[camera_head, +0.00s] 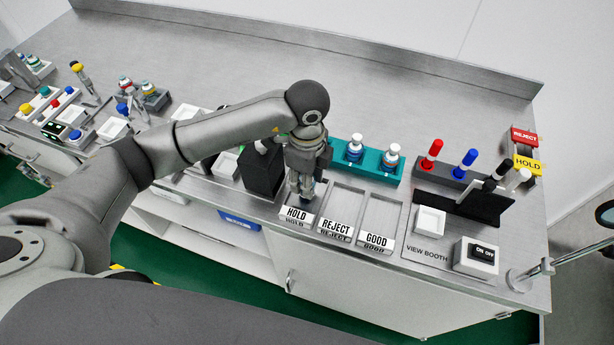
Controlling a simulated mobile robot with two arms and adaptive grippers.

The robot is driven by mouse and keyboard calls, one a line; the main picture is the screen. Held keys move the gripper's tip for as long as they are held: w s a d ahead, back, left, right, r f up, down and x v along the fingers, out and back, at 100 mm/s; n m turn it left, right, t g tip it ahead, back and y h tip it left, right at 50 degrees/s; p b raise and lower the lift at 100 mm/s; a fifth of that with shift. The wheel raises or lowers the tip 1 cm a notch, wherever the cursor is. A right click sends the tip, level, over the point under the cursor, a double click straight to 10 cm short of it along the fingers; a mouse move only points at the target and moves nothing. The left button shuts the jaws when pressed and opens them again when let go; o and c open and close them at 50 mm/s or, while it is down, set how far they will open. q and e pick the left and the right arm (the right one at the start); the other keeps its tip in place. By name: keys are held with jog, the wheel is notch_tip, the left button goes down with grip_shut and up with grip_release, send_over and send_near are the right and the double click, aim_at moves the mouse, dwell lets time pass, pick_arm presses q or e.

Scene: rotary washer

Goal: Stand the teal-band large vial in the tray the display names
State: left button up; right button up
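My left gripper (303,190) points straight down at the HOLD tray (296,214). Something small and pale bluish shows at its fingertips, but I cannot tell whether it is a vial or whether the fingers are shut on it. The REJECT tray (335,231) and GOOD tray (376,242) stand to its right and look empty. Behind them a teal rack (372,168) holds two white-capped vials (355,148) (392,158); their band colours are hard to read. No teal-band vial is clearly visible. The display's text is not readable. My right gripper is not in view.
A black box (263,168) stands close left of my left gripper. On the right are a marker rack (460,182), a black view-booth panel (463,207), a white dish (430,221), an ON/OFF switch box (476,256) and REJECT/HOLD blocks (525,150). Several small items crowd the far left.

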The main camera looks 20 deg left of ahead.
pick_arm(q)
jog(key=shift+f, duration=0.5)
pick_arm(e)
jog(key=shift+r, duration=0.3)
pick_arm(q)
jog(key=shift+f, duration=0.1)
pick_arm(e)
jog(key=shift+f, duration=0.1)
pick_arm(q)
jog(key=o, duration=0.6)
jog(key=shift+f, duration=0.1)
jog(key=o, duration=0.5)
